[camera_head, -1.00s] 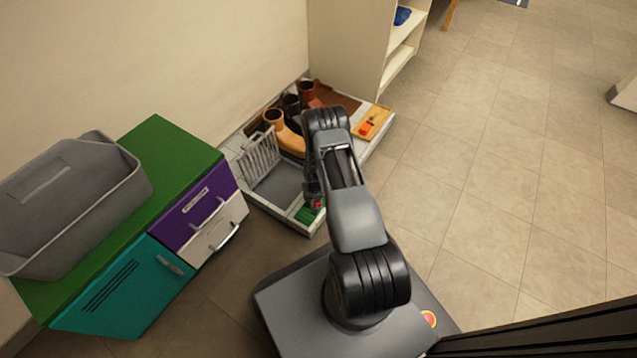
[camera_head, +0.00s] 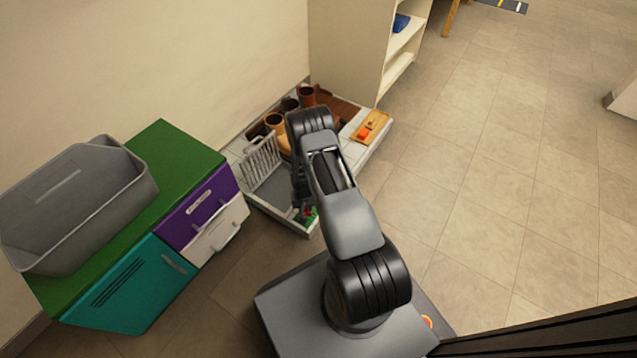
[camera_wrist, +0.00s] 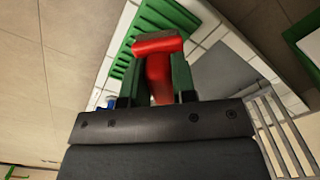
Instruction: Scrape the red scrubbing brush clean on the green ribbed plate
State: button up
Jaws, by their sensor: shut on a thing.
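The red scrubbing brush (camera_wrist: 158,45) is held between the fingers of my gripper (camera_wrist: 160,88) in the wrist view. The gripper is shut on it, and the brush's red end sticks out beyond the fingertips. The green ribbed plate (camera_wrist: 168,14) lies on the white tiled ledge just beyond and beside the brush. Whether the brush touches the plate I cannot tell. In the head view a small part of the green plate (camera_head: 312,217) shows at the near corner of the tiled platform, with the gripper mostly hidden behind my arm.
On the tiled platform stand a white rack (camera_head: 262,158), brown boots (camera_head: 274,121) and a wooden board with an orange item (camera_head: 366,131). A green-topped cabinet (camera_head: 175,150) with a grey bin (camera_head: 75,205) stands left. The floor (camera_head: 500,170) at right is clear.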

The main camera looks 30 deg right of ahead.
jog(key=shift+r+p, duration=1.2)
jog(key=shift+r, duration=0.9)
